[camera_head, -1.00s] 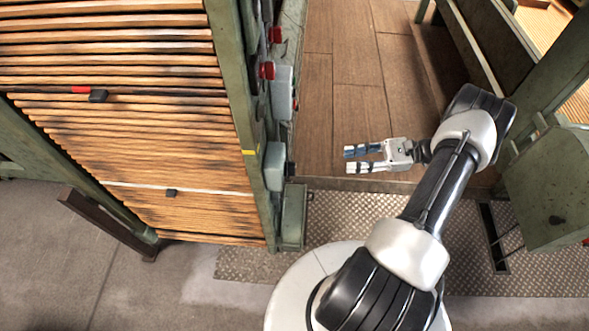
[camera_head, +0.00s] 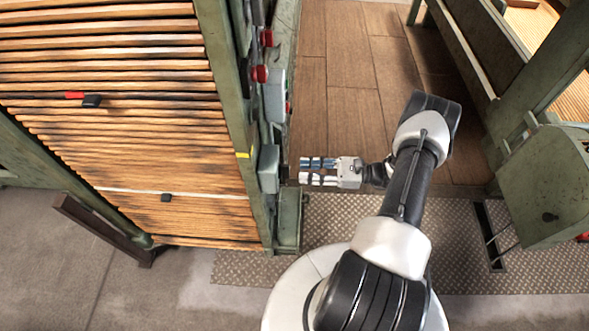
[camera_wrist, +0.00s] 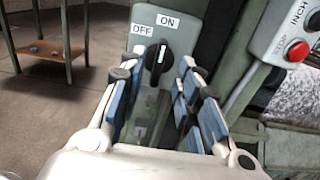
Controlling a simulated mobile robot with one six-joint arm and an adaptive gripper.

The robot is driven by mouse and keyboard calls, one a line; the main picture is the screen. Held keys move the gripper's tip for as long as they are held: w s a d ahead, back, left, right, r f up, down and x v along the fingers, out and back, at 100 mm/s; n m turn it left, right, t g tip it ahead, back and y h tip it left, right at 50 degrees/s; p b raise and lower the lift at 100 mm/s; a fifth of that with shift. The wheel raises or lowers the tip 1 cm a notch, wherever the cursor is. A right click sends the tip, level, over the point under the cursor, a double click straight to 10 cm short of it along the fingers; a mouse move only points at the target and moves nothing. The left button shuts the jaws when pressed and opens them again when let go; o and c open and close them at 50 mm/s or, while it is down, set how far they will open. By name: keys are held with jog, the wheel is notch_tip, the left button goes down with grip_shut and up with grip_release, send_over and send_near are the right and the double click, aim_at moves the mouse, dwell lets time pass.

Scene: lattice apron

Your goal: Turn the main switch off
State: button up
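The main switch is a grey-green box with a black rotary knob (camera_wrist: 158,58) and white OFF and ON labels. In the wrist view the knob's white mark points up toward ON; OFF is at its upper left. In the head view the switch box (camera_head: 268,170) sits low on the green machine post, its face hidden from that side. My gripper (camera_head: 302,171) is level with the box, fingers pointing left toward it, a short gap away. In the wrist view the fingers are apart, with the knob seen between their tips. I see no contact with the knob.
Above the switch box, another grey box (camera_head: 274,95) with red buttons is on the same post; in the wrist view a box with a red button and an INCH label (camera_wrist: 290,35) is at upper right. A green machine frame (camera_head: 545,180) stands at right. Floor between is clear.

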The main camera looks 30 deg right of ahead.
aim_at(284, 172)
jog(key=shift+x, duration=2.3)
grip_shut()
